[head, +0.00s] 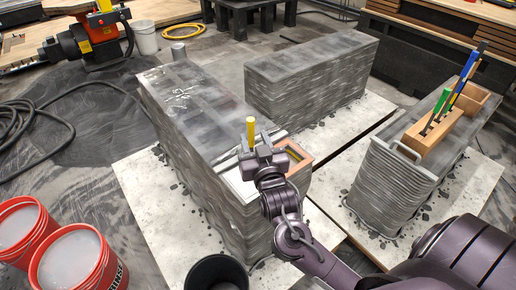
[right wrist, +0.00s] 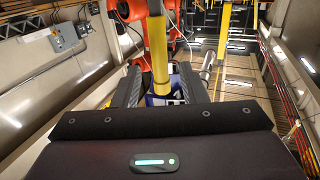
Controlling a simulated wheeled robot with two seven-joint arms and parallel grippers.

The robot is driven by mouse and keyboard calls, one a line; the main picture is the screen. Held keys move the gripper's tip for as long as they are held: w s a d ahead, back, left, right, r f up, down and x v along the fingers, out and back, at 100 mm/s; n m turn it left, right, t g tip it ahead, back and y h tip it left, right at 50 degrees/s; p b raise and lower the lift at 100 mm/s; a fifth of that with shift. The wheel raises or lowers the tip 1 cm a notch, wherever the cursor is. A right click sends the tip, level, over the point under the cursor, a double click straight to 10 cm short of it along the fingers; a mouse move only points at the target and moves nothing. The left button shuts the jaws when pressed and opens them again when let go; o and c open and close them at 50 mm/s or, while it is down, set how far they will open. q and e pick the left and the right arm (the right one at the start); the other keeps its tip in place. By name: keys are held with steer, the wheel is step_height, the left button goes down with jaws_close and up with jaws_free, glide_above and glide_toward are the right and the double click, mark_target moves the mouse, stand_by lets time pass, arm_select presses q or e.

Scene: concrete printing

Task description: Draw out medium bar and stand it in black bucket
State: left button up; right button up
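A yellow bar (head: 250,130) stands upright at my right gripper (head: 260,158), over the near end of the left grey printed wall. In the right wrist view the yellow bar (right wrist: 158,50) rises between the two dark fingers (right wrist: 160,88). Gaps show on both sides of it, so the fingers look open around it. Its lower end is hidden. The black bucket (head: 217,272) stands on the floor at the bottom edge, partly cut off, below and left of the gripper. I cannot tell by size which bar is the medium one. My left gripper is out of view.
A wooden block (head: 432,138) on the right wall holds a green bar (head: 443,99), a blue bar (head: 468,63) and dark rods. An open wooden box (head: 299,152) and a white tray (head: 236,188) flank the gripper. Red buckets (head: 75,262) stand lower left.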

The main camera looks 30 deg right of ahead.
mark_target(252, 133)
steer(key=shift+x, duration=2.05)
steer(key=shift+c, duration=0.3)
jaws_close()
